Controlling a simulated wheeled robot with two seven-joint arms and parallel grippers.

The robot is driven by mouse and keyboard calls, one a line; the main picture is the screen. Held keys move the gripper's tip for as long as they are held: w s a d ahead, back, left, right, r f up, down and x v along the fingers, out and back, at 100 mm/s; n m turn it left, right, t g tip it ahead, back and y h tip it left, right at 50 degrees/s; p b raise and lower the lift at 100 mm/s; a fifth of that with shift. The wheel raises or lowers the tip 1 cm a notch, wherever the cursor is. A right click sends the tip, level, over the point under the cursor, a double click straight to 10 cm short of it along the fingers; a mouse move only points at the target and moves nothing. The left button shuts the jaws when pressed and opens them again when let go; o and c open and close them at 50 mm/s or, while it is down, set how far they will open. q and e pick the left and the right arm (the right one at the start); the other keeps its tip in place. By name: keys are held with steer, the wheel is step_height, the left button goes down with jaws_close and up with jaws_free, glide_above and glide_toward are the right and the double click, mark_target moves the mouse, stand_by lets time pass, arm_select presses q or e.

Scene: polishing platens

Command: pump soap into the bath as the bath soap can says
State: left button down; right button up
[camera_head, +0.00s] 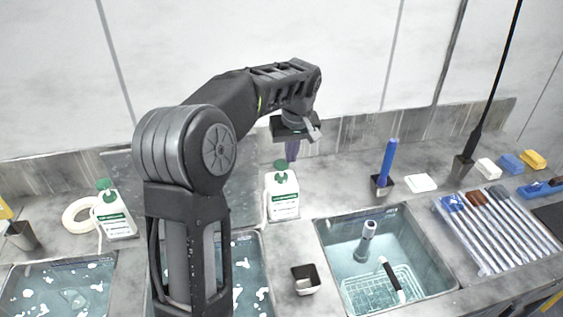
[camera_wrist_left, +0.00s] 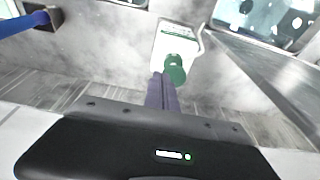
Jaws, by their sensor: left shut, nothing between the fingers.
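A white soap can (camera_head: 283,198) with a green pump head (camera_head: 281,166) stands upright on the counter between the middle bath and the right bath. In the left wrist view its white body (camera_wrist_left: 176,38) and green pump head (camera_wrist_left: 175,69) also show. My left gripper (camera_head: 291,156) points down close to the pump head, fingers shut and empty; in the left wrist view its purple fingertips (camera_wrist_left: 160,80) appear beside the pump head. I cannot tell whether they touch. A second similar can (camera_head: 116,219) stands at the left. The middle bath (camera_head: 262,240) is partly hidden by my left arm.
The left bath (camera_head: 58,263) and middle bath hold water with white foam. The right bath (camera_head: 320,232) holds a wire basket and a grey tube. A blue stick (camera_head: 388,160) stands in a holder. A small dark cup (camera_head: 306,279) sits between baths. Tools lie on a tray (camera_head: 500,232).

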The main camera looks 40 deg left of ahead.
arm_select(q)
steer(key=shift+s+a+f, duration=0.2)
steer(key=shift+s+a, duration=0.35)
steer(key=shift+a, duration=0.3)
